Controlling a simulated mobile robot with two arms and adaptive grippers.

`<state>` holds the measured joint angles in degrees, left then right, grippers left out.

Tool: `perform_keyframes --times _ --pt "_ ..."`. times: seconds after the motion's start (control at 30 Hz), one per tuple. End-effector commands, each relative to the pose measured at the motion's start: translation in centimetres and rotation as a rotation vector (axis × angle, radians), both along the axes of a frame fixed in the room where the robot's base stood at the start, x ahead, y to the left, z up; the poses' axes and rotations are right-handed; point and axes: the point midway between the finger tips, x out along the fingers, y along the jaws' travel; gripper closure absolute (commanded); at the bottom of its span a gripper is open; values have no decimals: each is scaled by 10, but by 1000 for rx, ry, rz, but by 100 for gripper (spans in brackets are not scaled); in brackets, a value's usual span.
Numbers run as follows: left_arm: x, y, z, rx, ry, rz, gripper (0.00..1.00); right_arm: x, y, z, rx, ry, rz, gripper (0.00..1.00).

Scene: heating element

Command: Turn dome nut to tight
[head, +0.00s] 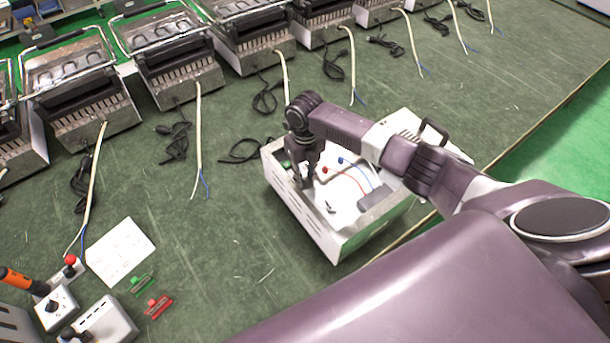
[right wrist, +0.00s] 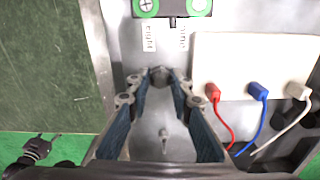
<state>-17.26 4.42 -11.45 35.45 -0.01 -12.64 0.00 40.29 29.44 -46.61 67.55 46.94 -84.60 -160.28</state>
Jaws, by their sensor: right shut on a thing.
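The open metal housing (head: 335,246) of a heating element stands on the green bench, under my right arm. My right gripper (head: 306,184) reaches down into its left part. In the right wrist view, my right gripper (right wrist: 160,78) has its fingertips drawn together around a small dark-grey nut (right wrist: 160,75), which looks like the dome nut. The fingertips hide most of it, so how far it is screwed down cannot be told. A small stud (right wrist: 165,135) shows on the metal floor between the finger bases. My left gripper is not in the head view.
A white terminal block (right wrist: 250,65) with red, blue and white wires is just right of the gripper. A green-ended connector (right wrist: 172,8) lies ahead. Several grill units (head: 180,65) with cables line the back. Paper (head: 120,250) and a switch box (head: 57,307) are at left.

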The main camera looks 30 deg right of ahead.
Motion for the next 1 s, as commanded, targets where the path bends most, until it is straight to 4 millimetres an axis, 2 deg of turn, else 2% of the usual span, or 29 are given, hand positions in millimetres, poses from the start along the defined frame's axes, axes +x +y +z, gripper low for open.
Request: perform_keyframes --times 0.27,1.0 --pt "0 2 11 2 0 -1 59 1 0 3 1 -2 -208 100" --pt "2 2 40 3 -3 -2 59 2 0 4 1 -3 -912 100"
